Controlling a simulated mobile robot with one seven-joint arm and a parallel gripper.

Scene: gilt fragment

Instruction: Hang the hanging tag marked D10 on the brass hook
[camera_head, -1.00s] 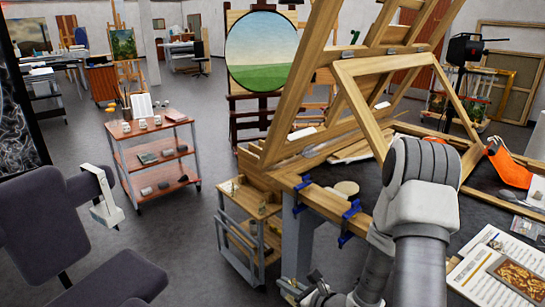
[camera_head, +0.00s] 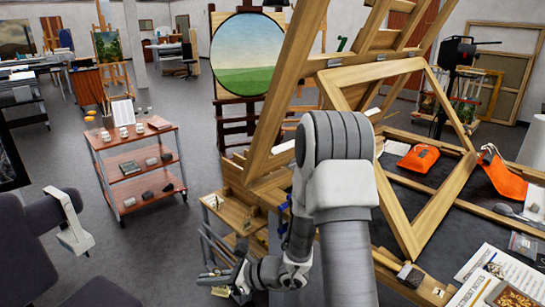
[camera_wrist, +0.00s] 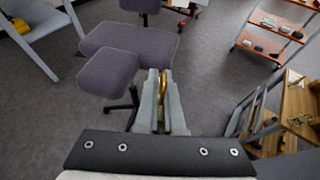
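My gripper (camera_wrist: 162,92) points down the middle of the wrist view, its fingers close together around a thin, curved gold-coloured piece (camera_wrist: 163,84). In the head view my gripper (camera_head: 222,281) is at the lower left of my arm, with a small yellowish piece (camera_head: 219,291) at its fingertips. This may be the hanging tag, but no marking D10 is readable. Small brass-coloured fittings (camera_wrist: 298,119) show on the cart in the wrist view; I cannot tell whether one is the brass hook.
A large wooden easel bench (camera_head: 270,150) with a tilted empty frame (camera_head: 440,205) stands beside my arm. Orange cloths (camera_head: 418,158) lie on it. A red-shelved trolley (camera_head: 130,160) and a dark padded chair (camera_head: 30,245) stand left. Grey floor between them is free.

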